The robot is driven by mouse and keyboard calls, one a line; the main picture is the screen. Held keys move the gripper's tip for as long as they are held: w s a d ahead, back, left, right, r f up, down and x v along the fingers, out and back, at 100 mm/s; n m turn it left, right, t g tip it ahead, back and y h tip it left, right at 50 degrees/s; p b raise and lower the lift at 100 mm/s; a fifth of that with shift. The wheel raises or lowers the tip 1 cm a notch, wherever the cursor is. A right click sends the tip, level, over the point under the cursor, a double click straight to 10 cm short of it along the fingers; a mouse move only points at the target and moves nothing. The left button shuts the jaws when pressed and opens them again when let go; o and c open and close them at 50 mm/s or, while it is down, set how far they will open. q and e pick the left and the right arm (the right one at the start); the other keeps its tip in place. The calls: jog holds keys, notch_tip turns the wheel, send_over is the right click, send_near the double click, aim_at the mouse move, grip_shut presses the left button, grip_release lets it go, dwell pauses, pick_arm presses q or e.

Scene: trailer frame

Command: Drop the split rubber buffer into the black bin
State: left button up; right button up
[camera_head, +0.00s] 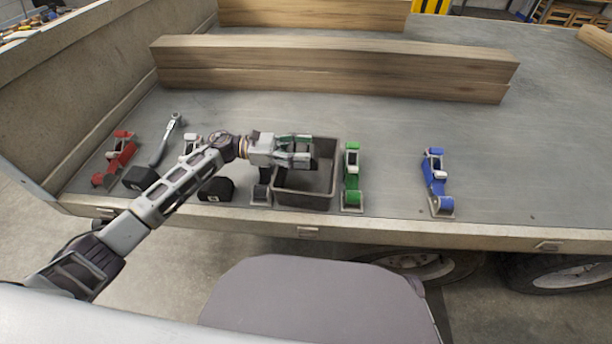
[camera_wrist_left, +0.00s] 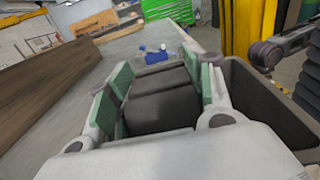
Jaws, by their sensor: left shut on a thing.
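My left gripper (camera_head: 304,152) is over the black bin (camera_head: 318,201), which stands near the front edge of the trailer bed. In the left wrist view, the fingers with green pads are shut on a dark block, the rubber buffer (camera_wrist_left: 165,107). Dark seams cross it, but I cannot tell whether one is a split. In the head view the fingers hide the buffer. The bin's wall also shows at the right in the left wrist view (camera_wrist_left: 262,112). Two more black blocks lie on the bed left of the bin, one (camera_head: 140,178) farther left and one (camera_head: 216,190) nearer. My right gripper is not in view.
A green ratchet strap (camera_head: 351,180) stands close to the bin's right side, and a blue one (camera_head: 436,180) farther right. A red one (camera_head: 118,160) and a grey-handled tool (camera_head: 169,138) lie left. Timber beams (camera_head: 330,68) lie behind.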

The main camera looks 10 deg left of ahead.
pick_arm(q)
jog(key=shift+f, duration=0.25)
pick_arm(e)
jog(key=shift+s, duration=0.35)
pick_arm(q)
jog(key=o, duration=1.3)
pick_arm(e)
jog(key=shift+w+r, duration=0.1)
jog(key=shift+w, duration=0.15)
pick_arm(q)
jog(key=shift+a, duration=0.1)
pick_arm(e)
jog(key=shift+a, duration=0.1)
pick_arm(q)
jog(key=shift+s+a, duration=0.2)
jog(key=shift+a, duration=5.7)
